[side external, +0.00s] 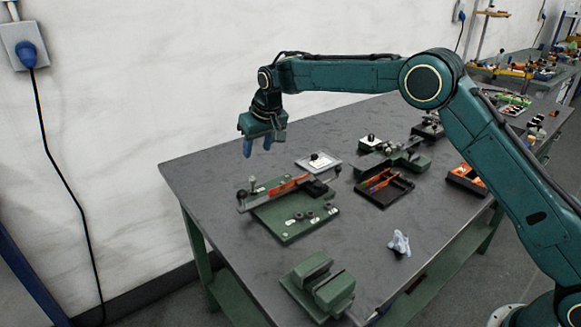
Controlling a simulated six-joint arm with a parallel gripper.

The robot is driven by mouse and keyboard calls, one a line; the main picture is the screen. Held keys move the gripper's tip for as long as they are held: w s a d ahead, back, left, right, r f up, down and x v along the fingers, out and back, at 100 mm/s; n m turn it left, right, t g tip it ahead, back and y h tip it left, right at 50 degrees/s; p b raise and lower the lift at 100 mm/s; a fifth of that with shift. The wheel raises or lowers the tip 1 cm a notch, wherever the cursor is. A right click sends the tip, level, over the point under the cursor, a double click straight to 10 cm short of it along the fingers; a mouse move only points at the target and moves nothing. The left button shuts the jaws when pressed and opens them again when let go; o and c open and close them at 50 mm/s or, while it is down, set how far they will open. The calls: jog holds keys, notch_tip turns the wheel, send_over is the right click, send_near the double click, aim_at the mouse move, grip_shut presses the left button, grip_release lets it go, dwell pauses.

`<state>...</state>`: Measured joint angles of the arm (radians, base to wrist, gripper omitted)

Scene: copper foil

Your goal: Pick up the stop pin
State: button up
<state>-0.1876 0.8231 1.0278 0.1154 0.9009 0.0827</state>
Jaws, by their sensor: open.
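My gripper (257,148) hangs above the far left part of the table, its blue fingertips pointing down. It is open and nothing shows between the fingers. Below it and slightly right is a green fixture plate (289,231) with a long dark bar and an orange strip across its back. Small upright metal posts (252,184) stand at the bar's left end. Several small round dark pieces (311,214) sit beside pale labels on the plate. I cannot tell for sure which small part is the stop pin.
A green vise (320,286) stands at the front edge. A crumpled pale cloth (400,243) lies right of centre. A black tray (397,194) holds coloured tools. A pale plate with a dark knob (316,158) and more green devices (405,160) stand behind. The table's left corner is clear.

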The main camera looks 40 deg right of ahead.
aim_at(252, 176)
jog(key=shift+x, duration=4.1)
jog(key=shift+f, duration=0.1)
jog(key=shift+x, duration=2.5)
jog(key=shift+d, duration=0.15)
grip_shut()
